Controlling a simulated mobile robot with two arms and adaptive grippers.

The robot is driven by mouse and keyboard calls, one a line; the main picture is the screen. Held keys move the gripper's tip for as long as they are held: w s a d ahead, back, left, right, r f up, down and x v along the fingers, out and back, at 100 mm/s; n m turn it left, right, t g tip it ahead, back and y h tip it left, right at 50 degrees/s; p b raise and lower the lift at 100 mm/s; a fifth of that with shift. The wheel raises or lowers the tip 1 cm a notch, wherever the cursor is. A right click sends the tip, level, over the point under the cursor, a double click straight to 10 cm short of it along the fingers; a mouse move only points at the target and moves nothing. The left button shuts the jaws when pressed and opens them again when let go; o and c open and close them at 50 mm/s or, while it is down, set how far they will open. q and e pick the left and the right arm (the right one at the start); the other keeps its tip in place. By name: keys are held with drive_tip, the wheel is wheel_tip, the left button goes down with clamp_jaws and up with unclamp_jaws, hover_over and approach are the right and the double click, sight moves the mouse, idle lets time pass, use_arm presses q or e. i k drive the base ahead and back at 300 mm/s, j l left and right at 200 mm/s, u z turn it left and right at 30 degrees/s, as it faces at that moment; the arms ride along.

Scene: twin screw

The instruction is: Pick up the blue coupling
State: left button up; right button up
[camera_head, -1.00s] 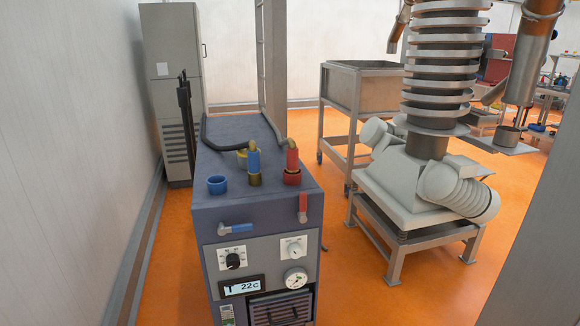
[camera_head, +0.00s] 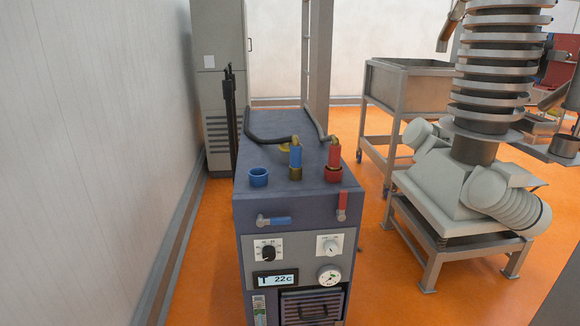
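The blue coupling (camera_head: 295,157) stands upright on a brass fitting (camera_head: 295,174) on top of the dark blue machine (camera_head: 222,208). A dark hose with a brass elbow joins it at the top. A similar red coupling (camera_head: 334,154) stands to its right in a red collar (camera_head: 333,174). An open blue collar (camera_head: 259,177) sits to its left on the machine top. Neither of my grippers shows in the head view.
A blue lever (camera_head: 275,221) and a red lever (camera_head: 342,204) stick out of the machine's front edge. A wall (camera_head: 90,150) runs along the left. A grey spiral machine (camera_head: 478,185) and a metal cart (camera_head: 405,90) stand to the right. Orange floor lies between.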

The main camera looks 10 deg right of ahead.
sight(295, 166)
drive_tip(key=i+j+z, duration=0.15)
drive_tip(key=i+j, duration=0.15)
drive_tip(key=i+j+z, duration=0.15)
drive_tip(key=i+j, duration=0.15)
drive_tip(key=j, duration=0.2)
drive_tip(key=i+j+z, duration=0.15)
drive_tip(key=i+j, duration=0.15)
drive_tip(key=j, duration=0.1)
